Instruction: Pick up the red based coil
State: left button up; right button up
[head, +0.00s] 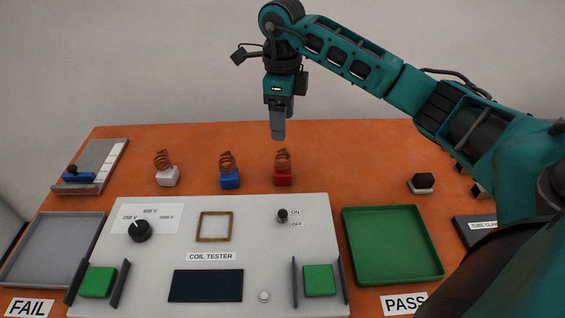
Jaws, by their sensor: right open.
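The red based coil (283,178) stands upright on the orange table, behind the coil tester. It has a copper spiral on a red block. My right gripper (278,137) points down just above this coil, apart from it as far as I can tell. Its fingers are seen nearly edge-on, and it is open with nothing visible in it. My left gripper is not in view.
A blue based coil (230,180) and a white based coil (167,177) stand to the left. The grey coil tester (180,274) fills the front middle. A green tray (392,276) and a grey tray (22,250) flank it. Orange table (350,160) is clear right of the red coil.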

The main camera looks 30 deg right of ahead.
aim_at(283, 154)
jog(key=f, duration=1.1)
jog(key=shift+s+a, duration=0.15)
jog(key=shift+s, duration=0.15)
jog(key=c, duration=1.2)
